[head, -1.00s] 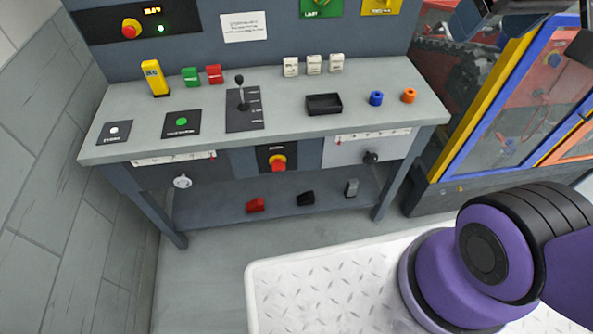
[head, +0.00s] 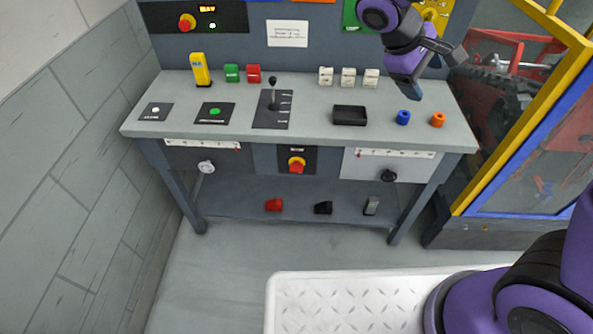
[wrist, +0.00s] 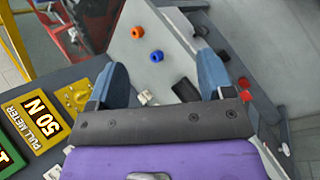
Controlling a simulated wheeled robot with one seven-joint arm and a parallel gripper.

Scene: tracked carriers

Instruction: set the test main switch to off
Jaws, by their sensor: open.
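My gripper (head: 434,72) is open and empty above the right rear of the bench, apart from both knobs. In the wrist view its two blue-grey fingers (wrist: 163,62) stand wide apart with nothing between them.
The bench top (head: 320,137) carries a black lever (head: 272,92), a black tray (head: 350,121), a blue ring (head: 403,117), an orange ring (head: 438,120) and several small blocks. A yellow-and-blue framed enclosure (head: 520,110) stands right. Floor before the bench is clear.

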